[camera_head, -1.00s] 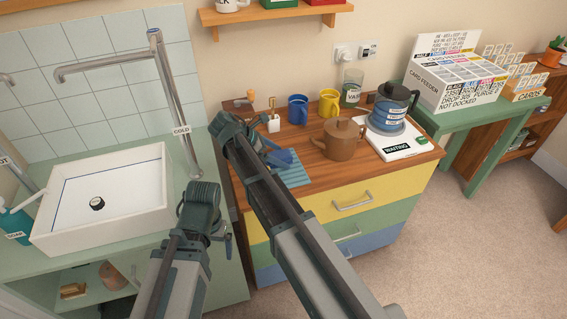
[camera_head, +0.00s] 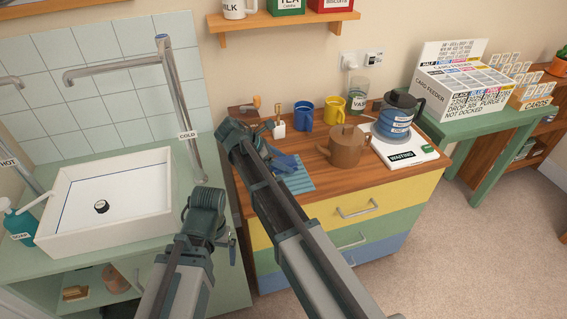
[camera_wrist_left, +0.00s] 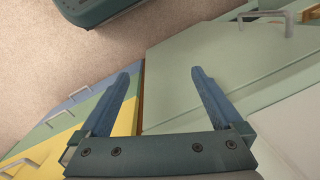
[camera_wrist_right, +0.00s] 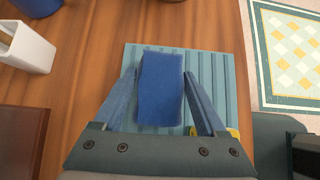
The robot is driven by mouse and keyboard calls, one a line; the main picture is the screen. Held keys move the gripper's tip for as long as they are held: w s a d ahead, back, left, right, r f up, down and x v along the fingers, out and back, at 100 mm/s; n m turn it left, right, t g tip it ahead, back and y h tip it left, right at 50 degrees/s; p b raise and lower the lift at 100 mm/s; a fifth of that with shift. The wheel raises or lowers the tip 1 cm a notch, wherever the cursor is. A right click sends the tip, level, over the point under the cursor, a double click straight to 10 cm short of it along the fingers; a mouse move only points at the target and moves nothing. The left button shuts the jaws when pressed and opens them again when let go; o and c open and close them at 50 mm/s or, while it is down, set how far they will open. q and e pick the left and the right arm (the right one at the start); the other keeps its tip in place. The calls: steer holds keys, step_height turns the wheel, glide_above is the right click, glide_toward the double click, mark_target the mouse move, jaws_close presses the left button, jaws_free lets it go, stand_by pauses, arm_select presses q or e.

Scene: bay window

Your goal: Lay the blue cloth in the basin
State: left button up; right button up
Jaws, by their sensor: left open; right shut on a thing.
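The blue cloth (camera_wrist_right: 160,88) is a small folded pad on a ribbed light-blue mat (camera_wrist_right: 135,58) in the right wrist view. My right gripper (camera_wrist_right: 160,100) has its fingers on either side of it and is shut on it. In the head view the right gripper (camera_head: 285,163) is over the wooden counter by the mat (camera_head: 299,182), and my arm hides part of the area. The white basin (camera_head: 150,208) stands at left, with a dark round drain inside and no cloth in it. My left gripper (camera_wrist_left: 163,85) is open and empty, in front of the green cabinet.
A tall tap (camera_head: 178,105) marked COLD rises at the basin's right rear. A soap bottle (camera_head: 20,222) stands at its left.

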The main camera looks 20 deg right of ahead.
mark_target(283, 161)
step_height(283, 161, up, 10)
steer(key=p, duration=1)
